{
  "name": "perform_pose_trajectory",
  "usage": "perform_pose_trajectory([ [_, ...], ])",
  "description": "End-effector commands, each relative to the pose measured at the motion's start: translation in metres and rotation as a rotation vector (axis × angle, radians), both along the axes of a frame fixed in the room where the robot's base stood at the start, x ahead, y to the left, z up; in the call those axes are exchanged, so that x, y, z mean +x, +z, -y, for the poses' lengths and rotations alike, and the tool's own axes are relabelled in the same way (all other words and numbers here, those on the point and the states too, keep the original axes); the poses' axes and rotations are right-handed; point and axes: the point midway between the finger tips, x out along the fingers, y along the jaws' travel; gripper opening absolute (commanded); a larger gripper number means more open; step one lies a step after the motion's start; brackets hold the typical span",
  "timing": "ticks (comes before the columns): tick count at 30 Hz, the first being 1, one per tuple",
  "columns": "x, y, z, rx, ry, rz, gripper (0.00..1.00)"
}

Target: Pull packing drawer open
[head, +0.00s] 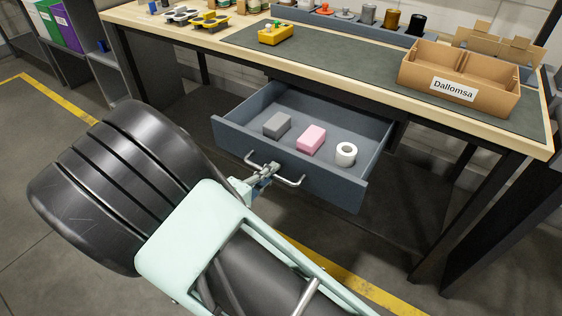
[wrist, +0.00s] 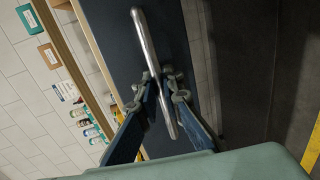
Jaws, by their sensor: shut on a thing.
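The packing drawer (head: 345,188) is a blue-grey drawer under the workbench, and it stands pulled out. Inside it lie a grey block (head: 277,125), a pink block (head: 311,139) and a white roll (head: 346,153). Its metal bar handle (head: 289,183) runs across the front. My gripper (head: 266,169) is at the left part of the handle, shut on it. In the wrist view the handle (wrist: 142,35) passes between the two fingers of my gripper (wrist: 163,86), in front of the dark drawer front (wrist: 180,45).
The workbench (head: 180,47) above carries an open cardboard box (head: 475,94) labelled Dallomsa, a yellow item (head: 276,33) and several small parts at the back. A black bench leg (head: 460,210) stands right of the drawer. Open floor with a yellow line (head: 335,268) lies in front.

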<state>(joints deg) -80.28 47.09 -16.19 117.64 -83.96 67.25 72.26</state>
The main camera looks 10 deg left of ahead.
Motion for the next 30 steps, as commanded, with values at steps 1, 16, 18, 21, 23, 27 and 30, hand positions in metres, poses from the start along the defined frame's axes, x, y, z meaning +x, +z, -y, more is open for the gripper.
perform_pose_trajectory([
  [1,-0.004,0.0,-0.002,0.0,0.0,0.0,0.0],
  [16,-0.014,0.0,-0.005,-0.001,-0.001,0.001,0.0],
  [18,-0.014,0.0,-0.005,-0.001,-0.001,0.001,0.0],
  [21,-0.014,0.0,-0.005,-0.001,-0.001,0.001,0.18],
  [23,-0.014,0.0,-0.005,-0.001,-0.001,0.001,0.25],
  [27,-0.014,0.0,-0.005,0.0,-0.001,0.0,0.25],
  [30,-0.014,0.0,-0.005,0.0,0.0,0.0,0.25],
])
